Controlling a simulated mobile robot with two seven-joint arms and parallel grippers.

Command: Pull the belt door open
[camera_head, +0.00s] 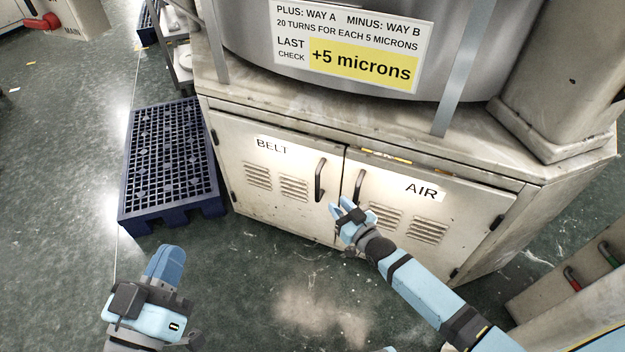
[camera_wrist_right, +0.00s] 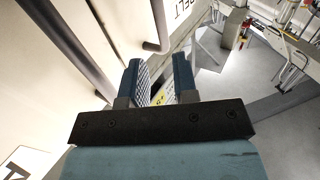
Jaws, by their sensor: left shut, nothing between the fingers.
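The belt door (camera_head: 275,200), marked BELT, is the left door of the pale cabinet and looks closed. Its dark upright handle (camera_head: 320,180) is near its right edge. That handle also shows in the right wrist view (camera_wrist_right: 162,28), beyond the fingertips. My right gripper (camera_head: 340,204) is open, just below and right of that handle, in front of the gap between the doors. Its fingers (camera_wrist_right: 158,68) stand apart with no handle visibly gripped. My left gripper (camera_head: 168,258) is shut and empty, low at the left, away from the cabinet.
The AIR door (camera_head: 430,225) is on the right and looks closed; its handle (camera_head: 358,186) is close to my right gripper. A blue slatted pallet (camera_head: 172,160) lies left of the cabinet. The floor in front of the belt door is clear. A pale box (camera_head: 575,290) stands lower right.

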